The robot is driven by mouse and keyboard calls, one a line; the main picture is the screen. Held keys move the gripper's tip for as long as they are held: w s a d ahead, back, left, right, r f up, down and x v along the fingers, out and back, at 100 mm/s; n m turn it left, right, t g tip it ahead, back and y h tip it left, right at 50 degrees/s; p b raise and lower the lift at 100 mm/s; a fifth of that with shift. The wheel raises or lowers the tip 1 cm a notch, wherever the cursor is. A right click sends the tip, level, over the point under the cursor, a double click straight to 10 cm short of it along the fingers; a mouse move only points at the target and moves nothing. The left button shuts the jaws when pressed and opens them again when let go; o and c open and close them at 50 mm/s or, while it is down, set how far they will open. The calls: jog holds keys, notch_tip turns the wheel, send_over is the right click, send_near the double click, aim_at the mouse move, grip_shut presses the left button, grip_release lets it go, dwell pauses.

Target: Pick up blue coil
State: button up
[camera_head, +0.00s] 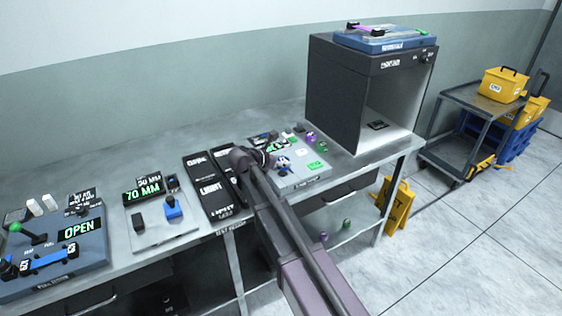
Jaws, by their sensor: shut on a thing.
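My gripper (270,158) is at the end of my arm, over the grey panel (305,178) on the right half of the bench. It is small and dark in this view, and its fingers are partly hidden. A small blue-and-white thing (284,164), which looks like the blue coil, is at the fingertips. My gripper is shut on it. I cannot tell whether the coil touches the panel or hangs just above it.
A dark open-front cabinet (337,92) stands to the right. Left are black plates (208,187), a 70 MM display unit (143,190) and a blue lever station (60,258). A cart (470,125) stands far right.

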jog(key=s+d+r, duration=0.1)
jog(key=s+d, duration=0.1)
jog(key=s, duration=0.5)
jog(key=s+d, duration=0.2)
jog(key=s, duration=0.6)
jog(key=shift+s+d+r+p, duration=0.25)
jog(key=shift+r+p, duration=0.1)
jog(key=shift+p, duration=0.1)
jog(key=shift+w, duration=0.1)
